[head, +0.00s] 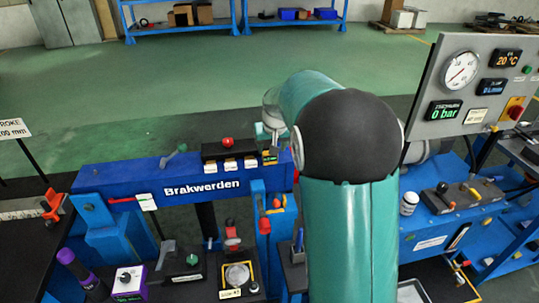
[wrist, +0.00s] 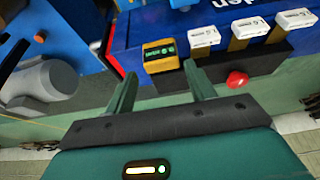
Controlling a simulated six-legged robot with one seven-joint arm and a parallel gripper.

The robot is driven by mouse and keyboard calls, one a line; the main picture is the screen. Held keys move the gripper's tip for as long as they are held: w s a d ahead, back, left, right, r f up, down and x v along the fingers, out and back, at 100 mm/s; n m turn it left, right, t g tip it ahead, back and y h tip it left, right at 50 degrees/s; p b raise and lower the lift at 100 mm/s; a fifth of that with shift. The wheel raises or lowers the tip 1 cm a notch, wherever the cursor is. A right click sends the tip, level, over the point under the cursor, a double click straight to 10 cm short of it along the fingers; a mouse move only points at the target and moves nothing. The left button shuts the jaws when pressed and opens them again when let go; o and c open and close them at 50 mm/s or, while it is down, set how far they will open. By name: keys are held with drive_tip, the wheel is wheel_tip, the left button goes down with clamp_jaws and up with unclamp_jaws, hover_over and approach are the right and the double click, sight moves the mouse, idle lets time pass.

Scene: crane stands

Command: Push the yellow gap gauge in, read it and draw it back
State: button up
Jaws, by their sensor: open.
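The yellow gap gauge (wrist: 161,57) is a small yellow block with a dark face and green characters too small to read. It sits at one end of a black holder (wrist: 225,77) on the blue beam, beside three white-tagged pieces. In the head view the gauge (head: 270,157) shows at the right end of the holder, just left of my arm. My gripper (wrist: 160,72) is open and empty. In the wrist view the gauge appears between and just beyond its fingertips. I see no contact, and the remaining distance is hard to judge. My arm hides most of the gripper in the head view.
A red knob (wrist: 237,79) stands on the holder close to the right finger. The blue beam (head: 130,178) runs left. A panel (head: 478,80) at right has a round dial and displays including 0 bar. Several tools stand on the lower bench.

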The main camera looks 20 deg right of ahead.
sight(271, 161)
drive_tip(key=x, duration=0.5)
drive_tip(key=shift+w+f, duration=0.2)
drive_tip(key=shift+f, duration=0.1)
drive_tip(key=c, duration=1.1)
drive_tip(key=shift+s+a, duration=0.2)
drive_tip(key=shift+s, duration=0.75)
